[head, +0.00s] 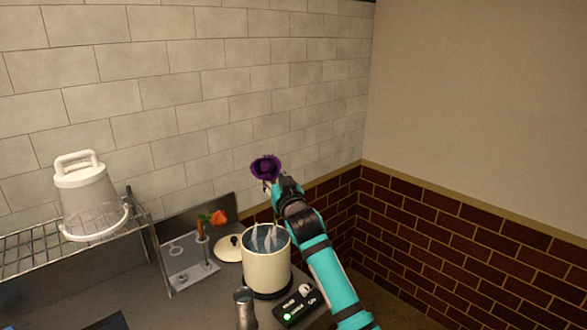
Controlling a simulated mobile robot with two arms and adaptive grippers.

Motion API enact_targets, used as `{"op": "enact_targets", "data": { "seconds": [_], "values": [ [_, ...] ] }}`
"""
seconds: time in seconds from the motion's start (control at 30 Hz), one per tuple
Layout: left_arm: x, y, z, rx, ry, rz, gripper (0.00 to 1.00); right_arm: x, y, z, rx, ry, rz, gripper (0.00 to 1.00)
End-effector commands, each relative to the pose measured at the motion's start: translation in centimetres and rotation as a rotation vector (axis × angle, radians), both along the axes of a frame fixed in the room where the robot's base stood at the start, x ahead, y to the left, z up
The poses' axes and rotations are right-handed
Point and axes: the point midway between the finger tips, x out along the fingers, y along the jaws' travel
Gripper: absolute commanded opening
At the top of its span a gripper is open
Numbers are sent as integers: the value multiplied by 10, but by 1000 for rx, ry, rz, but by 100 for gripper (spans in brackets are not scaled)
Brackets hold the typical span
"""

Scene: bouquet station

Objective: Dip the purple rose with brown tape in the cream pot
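The purple rose (265,167) is up in the air in the head view, at the tip of my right gripper (271,186). The gripper appears shut on it. My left gripper is not in view.
The cream lid (229,249) lies beside the pot. An orange rose (217,217) stands in a grey rack (181,279). A metal cylinder (245,309) and a control box (298,306) with a green light are in front. A wire shelf (27,249) bears a white container (87,195).

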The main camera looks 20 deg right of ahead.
Motion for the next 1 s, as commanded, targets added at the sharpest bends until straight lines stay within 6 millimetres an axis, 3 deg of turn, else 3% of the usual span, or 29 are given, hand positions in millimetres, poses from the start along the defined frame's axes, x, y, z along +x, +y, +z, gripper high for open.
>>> {"op": "enact_targets", "data": {
  "seconds": [0.27, 0.53, 1.0],
  "values": [
    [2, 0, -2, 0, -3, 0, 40, 2, 10, -7, 1, -3, 22, 0],
    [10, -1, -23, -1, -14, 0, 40, 1, 9, -31, 1, -2, 22, 0],
    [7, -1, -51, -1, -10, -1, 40, 1, 9, -73, 2, -1, 21, 0]
  ]
}}
